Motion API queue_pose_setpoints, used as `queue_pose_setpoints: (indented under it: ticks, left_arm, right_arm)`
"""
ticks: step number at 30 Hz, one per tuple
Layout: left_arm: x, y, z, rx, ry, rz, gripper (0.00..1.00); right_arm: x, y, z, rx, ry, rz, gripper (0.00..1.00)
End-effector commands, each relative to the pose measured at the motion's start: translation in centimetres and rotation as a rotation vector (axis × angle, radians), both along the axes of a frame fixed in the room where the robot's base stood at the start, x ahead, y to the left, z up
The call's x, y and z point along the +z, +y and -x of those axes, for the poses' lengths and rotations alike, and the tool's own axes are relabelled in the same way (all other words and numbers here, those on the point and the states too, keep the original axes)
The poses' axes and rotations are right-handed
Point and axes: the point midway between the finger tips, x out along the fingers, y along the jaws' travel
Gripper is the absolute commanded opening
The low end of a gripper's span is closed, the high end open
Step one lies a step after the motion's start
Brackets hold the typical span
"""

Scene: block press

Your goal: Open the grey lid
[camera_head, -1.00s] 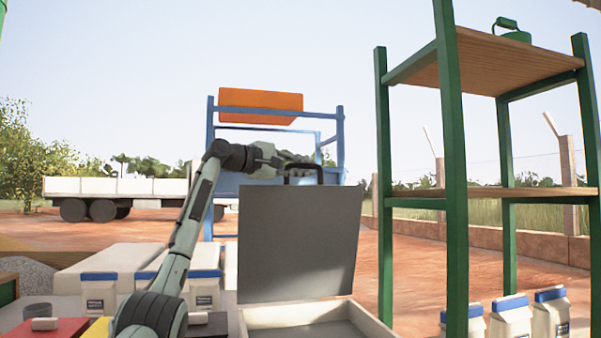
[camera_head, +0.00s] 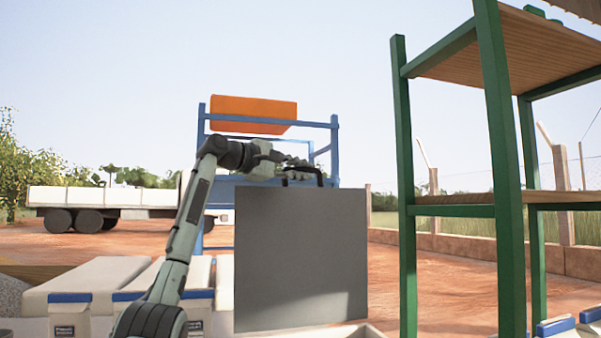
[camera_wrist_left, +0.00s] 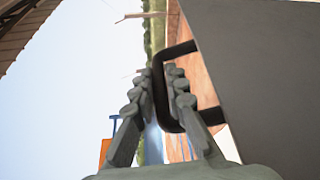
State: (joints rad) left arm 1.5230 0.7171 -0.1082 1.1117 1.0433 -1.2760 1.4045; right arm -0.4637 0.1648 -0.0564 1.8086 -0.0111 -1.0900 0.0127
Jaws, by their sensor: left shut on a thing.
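The grey lid (camera_head: 300,258) stands nearly upright in the head view, with its box below; only the pale rim of the box (camera_head: 345,331) shows at the bottom edge. A black handle (camera_head: 319,174) is on the lid's top edge. My left gripper (camera_head: 298,172) is at that handle, its arm coming in from the left. In the left wrist view the left gripper's fingers (camera_wrist_left: 165,85) are shut on the black handle (camera_wrist_left: 160,98), with the grey lid (camera_wrist_left: 265,70) to the right. My right gripper is not in view.
A green shelf rack (camera_head: 505,170) stands at the right. A blue frame (camera_head: 335,150) with an orange panel (camera_head: 253,113) is behind the lid.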

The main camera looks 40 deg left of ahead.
Motion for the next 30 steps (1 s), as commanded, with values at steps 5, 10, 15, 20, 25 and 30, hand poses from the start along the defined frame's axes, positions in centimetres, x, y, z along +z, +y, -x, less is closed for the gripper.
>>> queue_pose_setpoints:
  ticks: [5,10,15,20,25,30]
  left_arm:
    - [-0.37,-0.26,0.00,-0.004,0.013,0.008,0.00]
    - [-0.39,-0.29,0.02,-0.004,0.015,0.010,0.00]
    - [-0.42,-0.29,0.01,-0.004,0.016,0.010,0.00]
    - [-0.44,-0.27,0.00,-0.003,0.016,0.008,0.24]
    - [-0.32,-0.23,0.04,-0.002,0.013,0.008,0.34]
    - [-0.21,-0.21,0.08,-0.002,0.011,0.009,0.34]
  right_arm:
    - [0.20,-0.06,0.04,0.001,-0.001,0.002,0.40]
    - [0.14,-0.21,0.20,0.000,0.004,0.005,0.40]
    - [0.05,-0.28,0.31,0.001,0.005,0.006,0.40]
    - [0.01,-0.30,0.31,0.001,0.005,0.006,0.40]
    - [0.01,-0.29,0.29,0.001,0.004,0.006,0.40]
    - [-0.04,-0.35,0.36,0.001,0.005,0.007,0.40]
